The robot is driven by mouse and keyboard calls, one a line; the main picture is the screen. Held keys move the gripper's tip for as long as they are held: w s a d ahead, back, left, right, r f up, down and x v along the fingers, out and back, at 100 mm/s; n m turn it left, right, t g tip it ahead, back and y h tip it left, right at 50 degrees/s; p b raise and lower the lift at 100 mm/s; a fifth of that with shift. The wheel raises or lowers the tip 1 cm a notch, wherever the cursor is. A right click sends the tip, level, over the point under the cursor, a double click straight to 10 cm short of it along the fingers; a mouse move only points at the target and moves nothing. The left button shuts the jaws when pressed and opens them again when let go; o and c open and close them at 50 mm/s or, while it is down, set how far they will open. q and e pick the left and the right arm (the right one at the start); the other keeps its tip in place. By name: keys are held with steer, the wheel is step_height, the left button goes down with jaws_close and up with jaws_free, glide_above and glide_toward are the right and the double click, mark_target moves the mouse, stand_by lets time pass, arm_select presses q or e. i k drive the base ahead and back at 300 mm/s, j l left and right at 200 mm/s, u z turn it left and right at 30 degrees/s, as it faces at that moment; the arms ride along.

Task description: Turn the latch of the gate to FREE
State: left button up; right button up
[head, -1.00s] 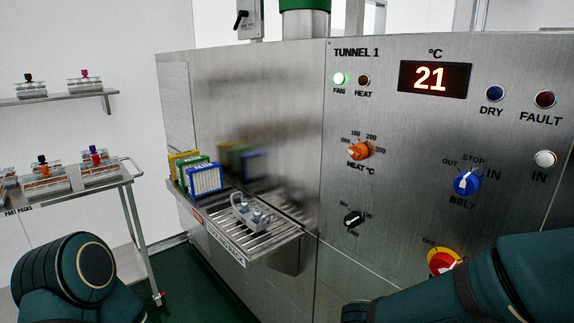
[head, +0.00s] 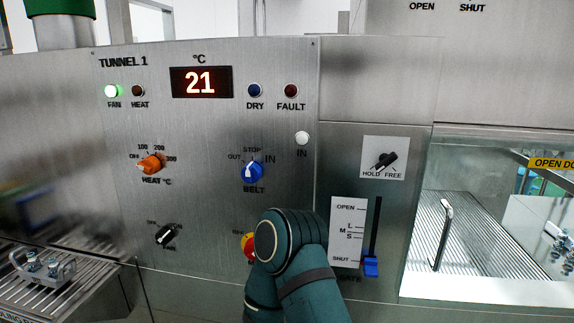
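The latch of the gate (head: 384,161) is a black lever on a white plate on the steel panel, right of the middle. The words HOLD and FREE stand under it, HOLD left and FREE right. The lever slants from lower left, near HOLD, to upper right. Below it is the gate's slot with a blue slider handle (head: 371,267) low down, by the SHUT mark. A teal link of my arm rises from the bottom left of the slider and covers part of the panel. Neither gripper's fingers show.
The TUNNEL 1 panel has an orange heat knob (head: 151,164), a blue belt knob (head: 252,171), a black fan knob (head: 166,235) and a partly hidden red-yellow knob (head: 248,244). A glazed opening with a ribbed bed (head: 470,235) is at right. The space before the latch looks clear.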

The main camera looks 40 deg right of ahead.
mark_target(386, 160)
steer(key=z, duration=1.9)
